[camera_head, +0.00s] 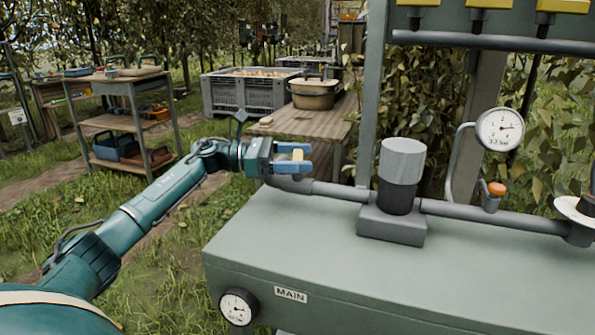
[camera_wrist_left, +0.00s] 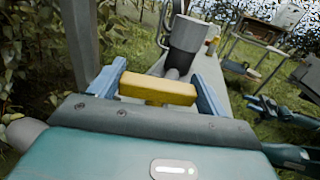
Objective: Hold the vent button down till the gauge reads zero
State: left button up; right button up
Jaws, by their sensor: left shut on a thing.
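The orange vent button (camera_head: 496,188) sits on a short stem on the grey pipe at the right, with nothing touching it. The round white gauge (camera_head: 500,129) stands above it on a curved tube. Its needle points right, off to the side, and the small figure looks like 3.2 bar. My left gripper (camera_head: 302,160) is shut on a yellow bar (camera_wrist_left: 157,89), near the pipe's left end and well left of the button. I cannot tell whether the bar is fixed to the pipe.
A grey cylinder (camera_head: 402,162) stands on the pipe between my left gripper and the button. A second gauge (camera_head: 238,307) sits by the MAIN label on the green cabinet (camera_head: 330,255). A wooden table (camera_head: 315,124) and grey crate (camera_head: 225,93) stand behind.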

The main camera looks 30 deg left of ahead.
aim_at(496, 190)
jog(key=j, duration=0.65)
jog(key=k, duration=1)
